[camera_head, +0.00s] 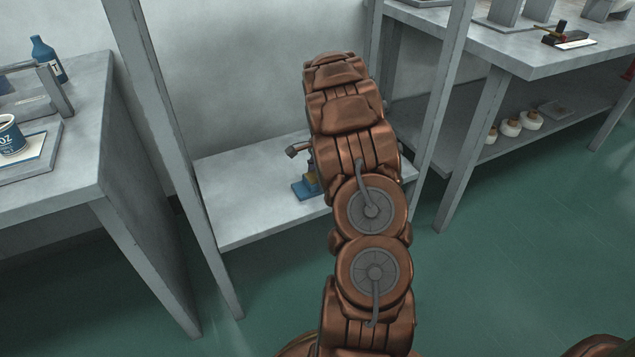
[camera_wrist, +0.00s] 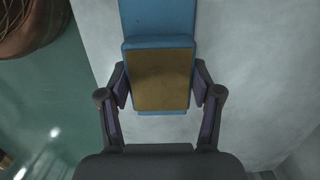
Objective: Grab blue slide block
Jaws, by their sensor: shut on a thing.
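The blue slide block (camera_wrist: 160,42) has a tan-brown face and is in the upper middle of the wrist view. It also shows in the head view as a small blue piece (camera_head: 302,190) on the low grey shelf, partly hidden by my arm. My gripper (camera_wrist: 160,88) has one finger on each side of the block's brown-faced part and is shut on it. In the head view my arm hides most of the gripper.
The low grey shelf (camera_head: 240,205) stands between upright posts. A grey table (camera_head: 85,150) at left holds a blue bottle (camera_head: 46,60) and a cup (camera_head: 10,135). Another table (camera_head: 530,60) stands at right, with white round items (camera_head: 511,128) underneath. Green floor is open in front.

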